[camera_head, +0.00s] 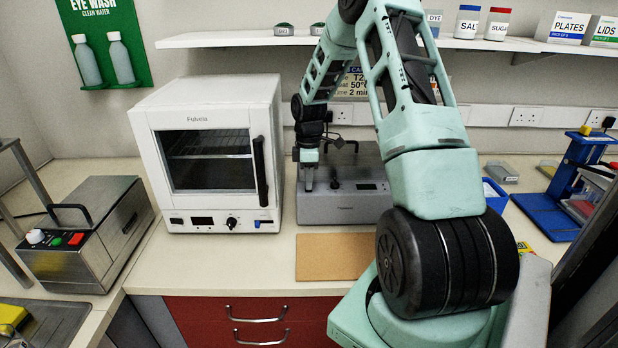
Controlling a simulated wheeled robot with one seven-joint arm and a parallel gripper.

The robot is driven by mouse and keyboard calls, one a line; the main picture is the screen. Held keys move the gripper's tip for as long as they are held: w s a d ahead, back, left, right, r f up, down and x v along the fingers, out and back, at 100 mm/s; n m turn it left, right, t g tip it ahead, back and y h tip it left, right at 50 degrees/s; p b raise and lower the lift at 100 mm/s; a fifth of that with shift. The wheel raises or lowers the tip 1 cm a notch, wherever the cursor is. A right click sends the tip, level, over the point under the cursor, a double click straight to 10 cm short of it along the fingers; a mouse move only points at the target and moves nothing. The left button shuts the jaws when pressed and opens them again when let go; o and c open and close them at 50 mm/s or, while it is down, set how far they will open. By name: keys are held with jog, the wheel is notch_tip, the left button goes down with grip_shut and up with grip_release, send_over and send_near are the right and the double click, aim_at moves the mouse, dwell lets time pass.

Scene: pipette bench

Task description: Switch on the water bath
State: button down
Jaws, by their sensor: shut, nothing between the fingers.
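A steel box (105,262) with black handles stands at the left of the bench and looks like the water bath; I can read no label on it. Its top panel has a white knob (35,236), a green button (56,242) and a red switch (76,239). My gripper (308,187) is shut and empty. It points down at the left part of a low grey unit (345,208) in the middle, well to the right of the steel box. I cannot tell whether it touches the grey unit.
A white oven (205,105) stands between the steel box and my gripper. A brown board (335,257) lies in front of the grey unit. A shelf (250,40) runs above. A blue stand (575,170) is at the right. Some bench in front of the oven is clear.

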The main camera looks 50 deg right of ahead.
jog(key=shift+f, duration=0.1)
jog(key=shift+s+a+f, duration=0.1)
jog(key=shift+s+f, duration=0.05)
dwell(0.4)
jog(key=shift+w+d+r, duration=0.2)
jog(key=shift+w+d, duration=0.1)
jog(key=shift+w+d+p, duration=0.3)
jog(key=shift+d, duration=0.05)
jog(key=shift+r, duration=0.1)
